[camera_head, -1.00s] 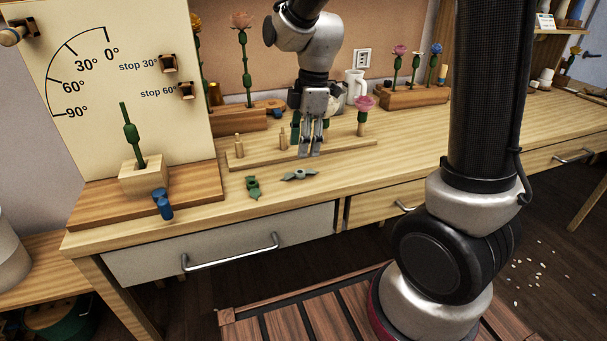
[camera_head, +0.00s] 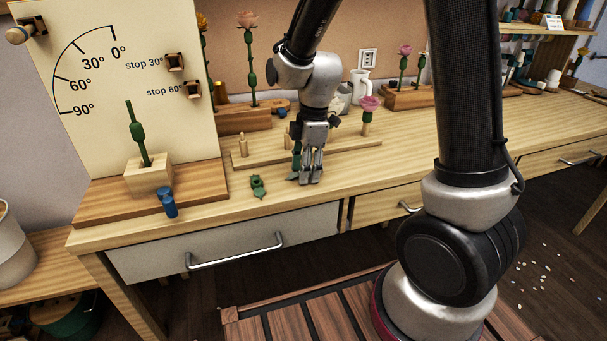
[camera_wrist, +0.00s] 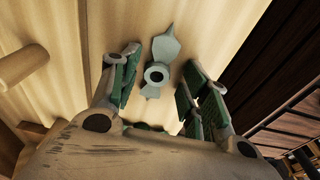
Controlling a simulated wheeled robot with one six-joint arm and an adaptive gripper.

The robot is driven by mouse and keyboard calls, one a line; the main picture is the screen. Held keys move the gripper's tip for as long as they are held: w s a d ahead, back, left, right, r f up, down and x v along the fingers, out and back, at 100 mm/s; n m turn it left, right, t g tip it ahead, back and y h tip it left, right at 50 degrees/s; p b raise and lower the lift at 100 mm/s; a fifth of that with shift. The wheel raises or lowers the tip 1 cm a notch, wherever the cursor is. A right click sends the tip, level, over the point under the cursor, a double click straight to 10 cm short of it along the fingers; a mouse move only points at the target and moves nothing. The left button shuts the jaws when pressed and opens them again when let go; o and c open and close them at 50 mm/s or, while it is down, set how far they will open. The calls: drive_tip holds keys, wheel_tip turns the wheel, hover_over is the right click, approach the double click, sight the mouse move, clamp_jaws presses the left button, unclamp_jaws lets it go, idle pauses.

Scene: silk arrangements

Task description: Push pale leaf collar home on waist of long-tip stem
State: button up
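The pale leaf collar (camera_wrist: 168,45) lies flat on the tabletop in the wrist view, a grey-green ring with pointed leaves, between my spread fingers. My gripper (camera_wrist: 162,88) is open around it, with neither finger visibly touching it. In the head view my gripper (camera_head: 307,178) points down low at the table and mostly hides the collar. A green stem with a long thin tip (camera_head: 137,132) stands upright in a pale wooden block (camera_head: 148,180) at the left, in front of the angle board. No pale collar is on it.
A darker green collar (camera_head: 258,187) lies just left of my gripper. A rack with pegs (camera_head: 270,158) and a pink flower (camera_head: 370,104) stand behind. A blue piece (camera_head: 166,203) is at the base of the angle board (camera_head: 100,150).

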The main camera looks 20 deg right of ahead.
clamp_jaws()
drive_tip(key=shift+r, duration=1.15)
wheel_tip(320, 180, up, 12)
drive_tip(key=shift+f, duration=0.15)
idle(2.4)
wheel_tip(320, 180, up, 12)
idle(1.2)
drive_tip(key=shift+r, duration=0.5)
